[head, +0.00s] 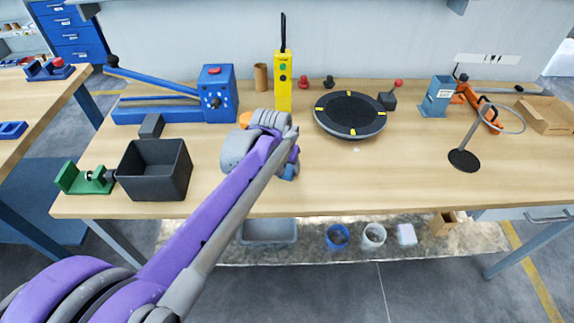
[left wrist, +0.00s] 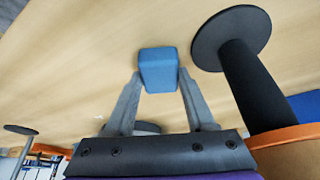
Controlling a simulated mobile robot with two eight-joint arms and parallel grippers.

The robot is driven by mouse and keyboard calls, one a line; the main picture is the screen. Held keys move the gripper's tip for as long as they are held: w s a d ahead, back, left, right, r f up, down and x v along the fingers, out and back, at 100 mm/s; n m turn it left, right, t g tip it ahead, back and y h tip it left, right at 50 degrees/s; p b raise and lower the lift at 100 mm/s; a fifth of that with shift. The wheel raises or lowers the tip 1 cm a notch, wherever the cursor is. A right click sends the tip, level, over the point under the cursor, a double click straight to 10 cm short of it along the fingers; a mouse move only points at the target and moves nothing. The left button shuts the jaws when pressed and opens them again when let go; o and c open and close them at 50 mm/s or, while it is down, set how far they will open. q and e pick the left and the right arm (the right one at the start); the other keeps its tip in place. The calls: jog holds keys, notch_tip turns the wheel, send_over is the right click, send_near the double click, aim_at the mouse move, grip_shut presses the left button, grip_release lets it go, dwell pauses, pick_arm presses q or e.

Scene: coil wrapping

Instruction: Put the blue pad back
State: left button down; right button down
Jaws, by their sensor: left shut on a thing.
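The blue pad (left wrist: 158,66) is a small block with rounded edges. In the left wrist view it sits between the tips of my left gripper (left wrist: 158,82), which is shut on it. Pale wood of the bench top lies behind it; whether the pad touches the bench I cannot tell. In the head view my left arm reaches over the middle of the bench and hides most of the gripper. A small blue patch (head: 287,173) shows below the wrist there. My right gripper is not in view.
The bench (head: 350,185) has free room at its front right. A dark open bin (head: 153,188) and green vise (head: 80,180) stand left. Behind are a blue lever tool (head: 218,92), yellow box (head: 283,80) and black turntable (head: 350,114). A round-based stand (head: 464,160) is right.

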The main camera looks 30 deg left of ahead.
pick_arm(q)
jog(key=shift+c, duration=1.2)
grip_release()
jog(key=shift+f, duration=0.1)
jog(key=shift+r, duration=0.25)
jog(key=a+p+v, duration=0.1)
jog(key=p+v, duration=0.1)
jog(key=v, duration=1)
jog(key=s+d+f+m, duration=0.1)
jog(key=s+d+f, duration=0.4)
jog(key=s+f, duration=0.3)
jog(key=s+d+f, duration=0.5)
jog(key=s+f, duration=0.3)
jog(key=s, duration=0.1)
jog(key=shift+s+d+f+m+h, duration=0.25)
jog(key=shift+s+d+m+h, duration=0.05)
jog(key=shift+d+m+h, duration=0.1)
